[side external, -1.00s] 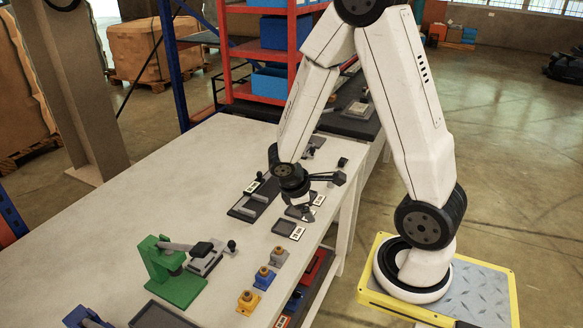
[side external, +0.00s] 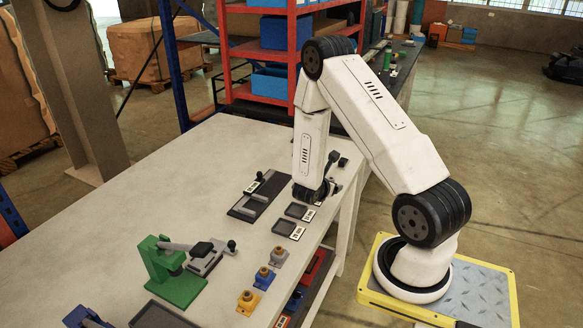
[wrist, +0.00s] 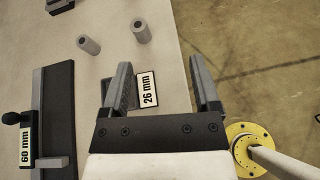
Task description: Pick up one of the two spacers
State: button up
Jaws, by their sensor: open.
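Two grey cylindrical spacers show in the wrist view, one (wrist: 88,45) to the left and one (wrist: 141,31) nearer the table edge. Each has a dark hole in its top, and they appear to stand upright on the pale table. My gripper (wrist: 160,62) is open with nothing between its fingers. In that view both spacers lie beyond the fingertips, up and to the left, apart from them.
A dark 60 mm rail fixture (wrist: 50,125) is at left. The table edge and floor lie under the right finger. A green press (side external: 172,275) and several knobbed blocks stand nearer the side camera.

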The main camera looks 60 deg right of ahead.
jog(key=shift+w+d+f+n+t+h, duration=0.15)
jog(key=shift+w+d+f+n+t, duration=0.2)
jog(key=shift+d+f+n+t, duration=0.4)
jog(key=shift+w+d+f+n+t+h, duration=0.15)
jog(key=shift+w+d+f+n+t, duration=0.25)
jog(key=shift+f+n, duration=0.5)
jog(key=shift+s+t, duration=0.1)
jog(key=shift+t, duration=0.15)
jog(key=shift+d, duration=0.15)
jog(key=shift+x, duration=1.2)
jog(key=shift+x, duration=2.6)
jog(key=shift+r, duration=0.1)
grip_shut()
